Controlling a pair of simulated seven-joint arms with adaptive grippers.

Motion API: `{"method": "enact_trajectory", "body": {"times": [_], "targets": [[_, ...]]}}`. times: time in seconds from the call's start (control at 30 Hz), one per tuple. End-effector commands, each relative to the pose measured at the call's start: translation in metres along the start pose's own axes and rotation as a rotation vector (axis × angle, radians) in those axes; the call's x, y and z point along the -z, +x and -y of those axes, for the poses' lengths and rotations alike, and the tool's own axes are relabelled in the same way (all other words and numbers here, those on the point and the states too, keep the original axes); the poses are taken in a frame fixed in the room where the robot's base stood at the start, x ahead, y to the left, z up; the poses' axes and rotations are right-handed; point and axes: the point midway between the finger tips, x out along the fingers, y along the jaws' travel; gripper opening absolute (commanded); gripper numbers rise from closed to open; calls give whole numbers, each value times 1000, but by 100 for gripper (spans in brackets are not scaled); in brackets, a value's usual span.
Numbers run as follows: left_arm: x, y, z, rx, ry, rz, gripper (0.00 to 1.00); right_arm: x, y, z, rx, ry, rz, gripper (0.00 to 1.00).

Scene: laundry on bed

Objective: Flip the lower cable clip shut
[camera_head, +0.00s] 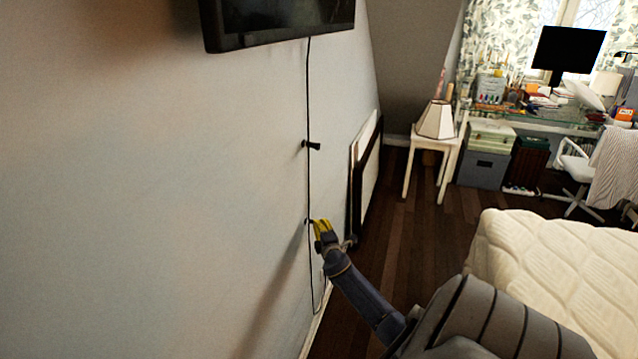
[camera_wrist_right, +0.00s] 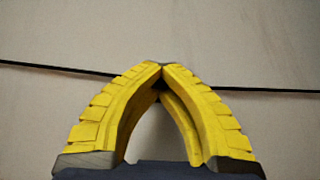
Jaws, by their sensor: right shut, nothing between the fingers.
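A thin black cable (camera_head: 308,95) hangs down the wall from the screen. The upper cable clip (camera_head: 312,145) is a small black piece on the cable, with a part sticking out to the right. The lower cable clip (camera_head: 307,221) shows only as a small dark bit beside my right gripper (camera_head: 315,224); whether it is open or shut cannot be told. In the right wrist view the yellow fingers (camera_wrist_right: 158,67) meet at their tips, empty, in front of the cable (camera_wrist_right: 265,88). A dark spot shows behind the fingers there. My left gripper is out of view.
A black screen (camera_head: 280,22) is mounted on the wall above. Framed panels (camera_head: 367,175) lean on the wall beyond my gripper. A bed (camera_head: 550,260) stands at the right, with wooden floor (camera_head: 425,225) between it and the wall.

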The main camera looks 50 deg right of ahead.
Motion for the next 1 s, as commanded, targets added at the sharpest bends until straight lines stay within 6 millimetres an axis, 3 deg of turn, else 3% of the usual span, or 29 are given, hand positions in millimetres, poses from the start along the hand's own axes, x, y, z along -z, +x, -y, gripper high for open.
{"method": "enact_trajectory", "body": {"times": [1.0], "targets": [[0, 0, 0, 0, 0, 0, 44, -9, 19, -1, -1, -8, -439, 0]]}}
